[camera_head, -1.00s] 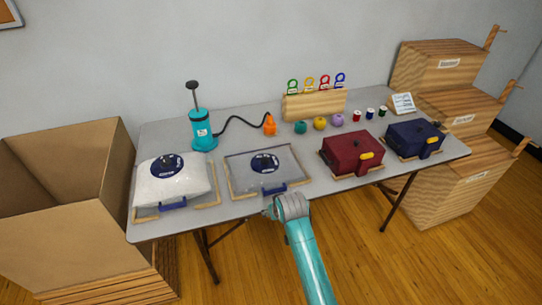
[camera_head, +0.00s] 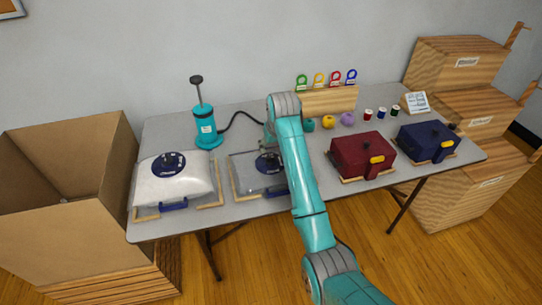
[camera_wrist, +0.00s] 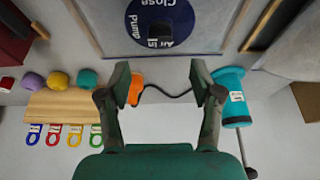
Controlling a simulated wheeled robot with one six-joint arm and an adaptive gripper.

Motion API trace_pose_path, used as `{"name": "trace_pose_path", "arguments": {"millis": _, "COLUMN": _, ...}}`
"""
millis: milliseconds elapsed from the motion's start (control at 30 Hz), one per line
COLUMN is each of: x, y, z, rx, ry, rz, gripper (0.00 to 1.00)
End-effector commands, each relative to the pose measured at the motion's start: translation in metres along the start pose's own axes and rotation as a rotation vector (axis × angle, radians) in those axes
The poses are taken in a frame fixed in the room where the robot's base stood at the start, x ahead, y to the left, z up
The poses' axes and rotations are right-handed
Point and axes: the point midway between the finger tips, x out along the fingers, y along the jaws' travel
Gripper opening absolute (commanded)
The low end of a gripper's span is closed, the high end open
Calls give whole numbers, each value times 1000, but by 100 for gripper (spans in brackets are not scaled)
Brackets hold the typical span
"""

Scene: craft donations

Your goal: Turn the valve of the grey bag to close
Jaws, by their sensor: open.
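The grey bag (camera_head: 246,178) lies flat in a wooden frame at the middle front of the table. Its valve is a dark knob (camera_wrist: 160,34) on a round blue disc (camera_wrist: 185,12) that reads "Close", "Pump" and "Air". The disc shows at the top edge of the wrist view and is partly cut off. In the head view my arm hides the bag's right part. My gripper (camera_wrist: 160,82) is open and empty, with its fingers apart above the table. The valve knob lies beyond the fingertips, not between them.
A teal pump (camera_head: 206,128) with a black hose and an orange nozzle (camera_wrist: 136,88) stands behind the bag. A white bag (camera_head: 190,190) lies left, red (camera_head: 360,150) and navy (camera_head: 425,138) cases right. Yarn balls and a wooden rack (camera_head: 330,100) are at the back.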

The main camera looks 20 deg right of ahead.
Motion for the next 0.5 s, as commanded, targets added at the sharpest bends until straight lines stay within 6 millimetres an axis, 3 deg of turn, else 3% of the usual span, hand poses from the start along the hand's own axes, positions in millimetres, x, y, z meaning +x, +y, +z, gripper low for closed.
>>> {"name": "trace_pose_path", "arguments": {"millis": 300, "x": 57, "y": 0, "z": 1, "rx": 0, "ry": -3, "rz": 0, "gripper": 65}}
{"name": "trace_pose_path", "arguments": {"millis": 500, "x": 80, "y": 0, "z": 0, "rx": 0, "ry": -1, "rz": 0, "gripper": 65}}
